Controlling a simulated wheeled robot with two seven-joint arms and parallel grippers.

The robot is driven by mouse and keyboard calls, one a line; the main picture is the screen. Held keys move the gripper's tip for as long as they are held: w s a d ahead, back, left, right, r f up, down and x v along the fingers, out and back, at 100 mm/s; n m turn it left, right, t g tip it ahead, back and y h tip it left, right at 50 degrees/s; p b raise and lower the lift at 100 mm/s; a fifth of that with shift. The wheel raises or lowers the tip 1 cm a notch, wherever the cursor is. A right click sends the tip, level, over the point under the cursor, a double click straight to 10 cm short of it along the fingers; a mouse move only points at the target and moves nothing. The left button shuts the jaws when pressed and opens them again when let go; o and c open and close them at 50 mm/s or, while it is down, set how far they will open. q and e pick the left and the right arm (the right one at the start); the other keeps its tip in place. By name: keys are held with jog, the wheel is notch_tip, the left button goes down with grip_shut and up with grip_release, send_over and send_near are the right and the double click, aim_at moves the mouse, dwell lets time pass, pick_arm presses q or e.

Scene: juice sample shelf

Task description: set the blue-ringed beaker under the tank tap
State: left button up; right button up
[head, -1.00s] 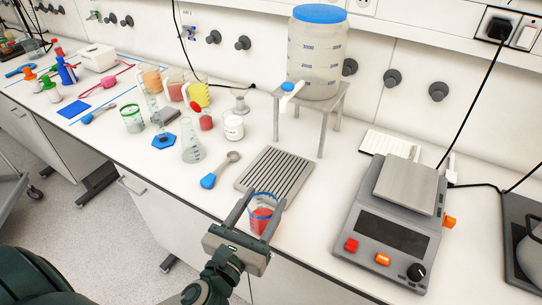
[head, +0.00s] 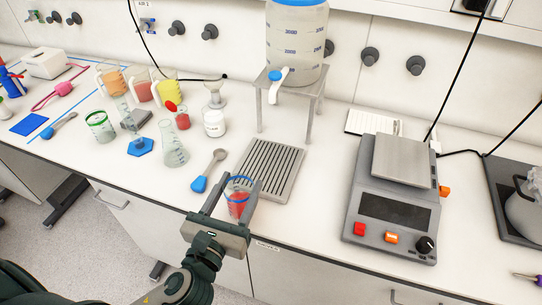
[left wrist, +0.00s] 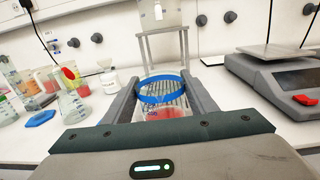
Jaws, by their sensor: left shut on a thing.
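The blue-ringed beaker (head: 238,204) holds red liquid and is upright between the fingers of my left gripper (head: 240,194), which is shut on it. In the left wrist view the beaker's blue rim (left wrist: 163,88) shows between the two fingers. The beaker is at the front end of the slotted drip tray (head: 293,184); I cannot tell whether it touches the bench. The tank (head: 297,45) stands on a grey metal stand (head: 316,106) behind the tray. Its white tap with a blue knob (head: 276,78) overhangs toward the tray. My right gripper is not in view.
A scale (head: 393,200) stands to the right of the tray. The tray top is clear.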

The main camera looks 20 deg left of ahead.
aim_at(246, 176)
pick_arm(q)
jog(key=shift+w+d+r+h, duration=0.15)
jog(key=shift+w+r, duration=0.3)
jog(key=shift+w, duration=0.15)
jog(key=shift+w+d+r+h, duration=0.1)
jog(key=shift+w+r+h, duration=0.05)
jog(key=shift+w+r, duration=0.4)
jog(key=shift+w, duration=0.2)
jog(key=shift+w, duration=0.1)
jog(key=w+p, duration=0.3)
jog(key=w, duration=1.4)
jog(key=shift+w+d, duration=0.35)
jog(key=shift+w, duration=0.05)
jog(key=shift+f, duration=0.1)
